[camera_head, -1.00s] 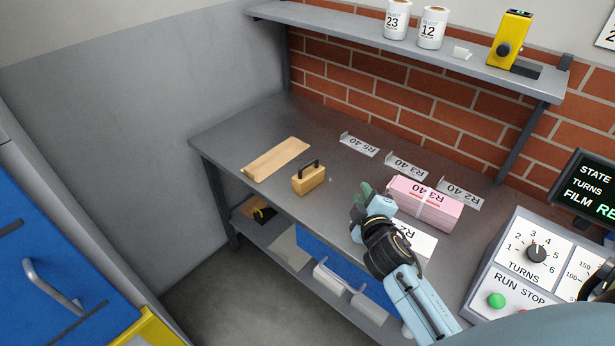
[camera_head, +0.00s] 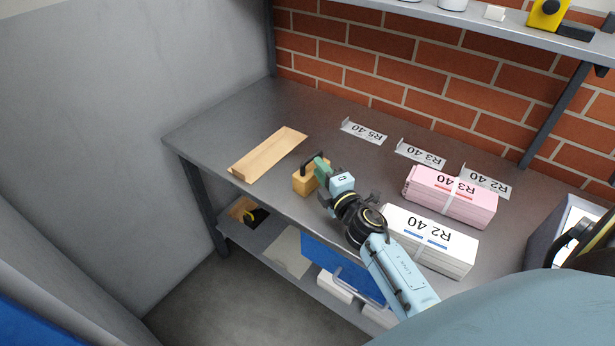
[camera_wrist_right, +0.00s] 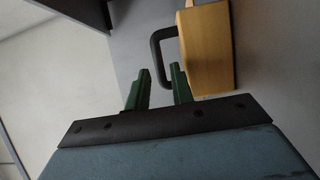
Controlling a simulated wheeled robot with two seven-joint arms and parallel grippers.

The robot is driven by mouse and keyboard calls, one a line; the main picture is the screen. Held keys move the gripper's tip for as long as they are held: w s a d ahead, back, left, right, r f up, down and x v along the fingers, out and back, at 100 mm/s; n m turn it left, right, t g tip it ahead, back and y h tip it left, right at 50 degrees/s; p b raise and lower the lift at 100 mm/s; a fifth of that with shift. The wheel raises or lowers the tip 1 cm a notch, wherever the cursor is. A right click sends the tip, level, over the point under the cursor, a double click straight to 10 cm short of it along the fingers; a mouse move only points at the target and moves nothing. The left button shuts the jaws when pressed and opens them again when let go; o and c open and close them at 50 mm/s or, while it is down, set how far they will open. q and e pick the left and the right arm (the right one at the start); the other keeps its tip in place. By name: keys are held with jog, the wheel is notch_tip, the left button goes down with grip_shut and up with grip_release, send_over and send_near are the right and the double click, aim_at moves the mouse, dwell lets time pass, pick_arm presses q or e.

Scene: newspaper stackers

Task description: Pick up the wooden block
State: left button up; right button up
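The wooden block (camera_head: 304,182) with a black handle (camera_head: 311,160) stands on the grey table near its front edge. It also shows in the right wrist view (camera_wrist_right: 207,48), with the dark handle loop (camera_wrist_right: 158,50) on its left side. My right gripper (camera_head: 322,167) is beside the block in the head view and partly covers it. The fingertips are just short of the handle, and one finger is close to the block. My left gripper is not in view.
A flat wooden board (camera_head: 268,154) lies left of the block. A white bundle (camera_head: 430,240) and a pink bundle (camera_head: 450,196) stand to the right, with label cards (camera_head: 364,131) behind. A shelf (camera_head: 480,22) runs along the brick wall. The table behind the block is clear.

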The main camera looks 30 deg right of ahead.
jog(key=shift+w+r, duration=0.1)
jog(key=shift+w, duration=0.65)
jog(key=w, duration=0.5)
jog(key=shift+w+d+b, duration=0.3)
jog(key=shift+b, duration=0.1)
grip_shut()
